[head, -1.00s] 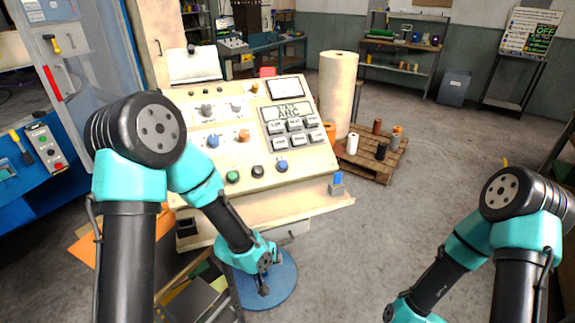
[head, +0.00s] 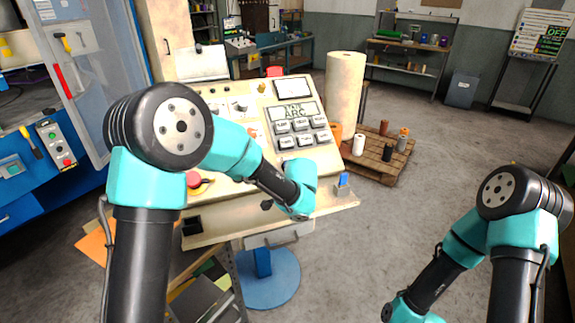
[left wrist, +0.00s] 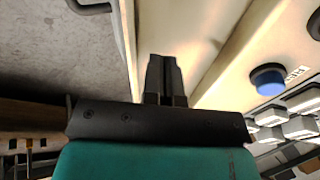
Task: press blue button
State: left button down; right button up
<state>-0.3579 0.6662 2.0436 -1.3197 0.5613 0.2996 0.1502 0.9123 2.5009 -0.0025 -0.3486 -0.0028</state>
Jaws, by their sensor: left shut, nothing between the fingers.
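The blue button (left wrist: 268,80) is a round blue cap on the cream panel, at the right of the left wrist view. In the head view my left arm covers the place where it sits. My left gripper (left wrist: 164,60) is shut and empty, with its dark fingers together over the cream front edge of the console. The button lies apart from the fingertips, to their right in the wrist view. In the head view my left gripper (head: 266,205) shows as a small dark tip near the console's lower ledge. My right gripper is outside the frame.
The sloped console (head: 300,160) carries grey keys (head: 298,132) and a red mushroom button (head: 193,180). A small blue-topped block (head: 342,180) sits at the ledge's right end. A pallet with spools (head: 375,160) stands right of it.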

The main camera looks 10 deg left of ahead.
pick_arm(q)
jog(key=w+r+m+t+y, duration=0.2)
jog(key=w+r+t+y, duration=0.1)
jog(key=r, duration=0.4)
jog(key=w+a+r+m+t+y, duration=0.1)
jog(key=w+r+m+t+y, duration=0.2)
jog(key=r, duration=0.5)
jog(key=w+t+y, duration=0.1)
jog(key=t+y, duration=0.1)
jog(key=shift+w+t+y, duration=0.2)
jog(key=shift+t+y, duration=0.1)
jog(key=shift+w+a+f, duration=0.4)
jog(key=shift+w+f, duration=0.35)
jog(key=shift+f, duration=0.45)
jog(key=shift+w+a+f, duration=0.45)
jog(key=shift+w+f, duration=0.3)
jog(key=shift+f, duration=0.45)
jog(key=shift+w+a+f, duration=0.4)
jog(key=shift+w+f, duration=0.35)
jog(key=shift+f, duration=0.45)
jog(key=shift+f, duration=0.1)
jog(key=shift+w+a+f, duration=0.1)
jog(key=shift+w+f, duration=0.1)
jog(key=shift+f, duration=0.05)
